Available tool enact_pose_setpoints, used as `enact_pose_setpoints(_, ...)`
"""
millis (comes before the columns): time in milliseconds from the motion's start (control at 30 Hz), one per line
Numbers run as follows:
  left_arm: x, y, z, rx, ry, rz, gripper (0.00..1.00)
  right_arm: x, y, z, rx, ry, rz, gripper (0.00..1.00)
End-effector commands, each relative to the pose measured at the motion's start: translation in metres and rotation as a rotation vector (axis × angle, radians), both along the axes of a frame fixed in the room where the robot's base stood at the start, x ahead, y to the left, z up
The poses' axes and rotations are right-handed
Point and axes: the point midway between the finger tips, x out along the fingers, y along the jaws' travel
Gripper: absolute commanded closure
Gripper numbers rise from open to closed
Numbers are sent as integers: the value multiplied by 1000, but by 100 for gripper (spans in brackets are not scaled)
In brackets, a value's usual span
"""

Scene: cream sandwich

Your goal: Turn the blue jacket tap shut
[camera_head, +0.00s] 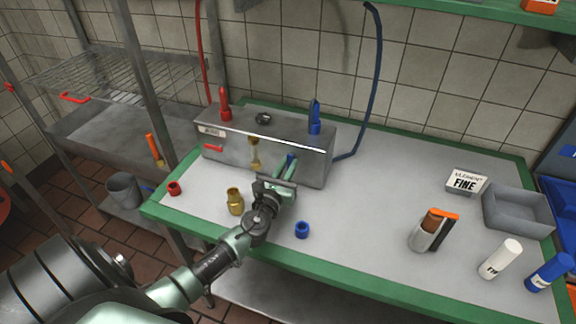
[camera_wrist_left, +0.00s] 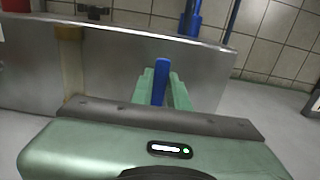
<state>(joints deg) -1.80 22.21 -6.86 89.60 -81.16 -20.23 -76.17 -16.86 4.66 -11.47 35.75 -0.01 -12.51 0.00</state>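The blue jacket tap (camera_head: 290,159) is a small blue handle on the front of the steel machine, low toward its right end. It looks roughly upright in the left wrist view (camera_wrist_left: 161,78). My left gripper (camera_head: 287,168) reaches the machine's front with its two green fingers on either side of this handle. In the left wrist view the fingers (camera_wrist_left: 161,90) lie close against it, with no clear gap, so they look shut on it. The lower part of the handle and its mount are hidden behind the fingers. My right gripper is not in view.
The steel machine (camera_head: 264,145) carries a red lever (camera_head: 225,105), a blue lever (camera_head: 315,118) and a brass spout (camera_head: 254,152). A brass fitting (camera_head: 235,202), a red ring (camera_head: 174,188) and a blue ring (camera_head: 302,230) lie on the table near my arm.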

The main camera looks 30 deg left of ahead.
Motion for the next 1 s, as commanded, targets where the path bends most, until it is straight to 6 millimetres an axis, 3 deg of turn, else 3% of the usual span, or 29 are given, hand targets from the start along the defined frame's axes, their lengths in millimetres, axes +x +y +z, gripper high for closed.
enact_pose_setpoints(167, 0, 0, 0, -1, 0, 1, 100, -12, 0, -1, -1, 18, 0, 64)
enact_pose_setpoints(467, 0, -1, -1, -55, -13, 1, 100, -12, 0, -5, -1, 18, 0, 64)
enact_pose_setpoints(1000, 1, -8, 0, -480, -115, 1, 100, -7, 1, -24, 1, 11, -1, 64)
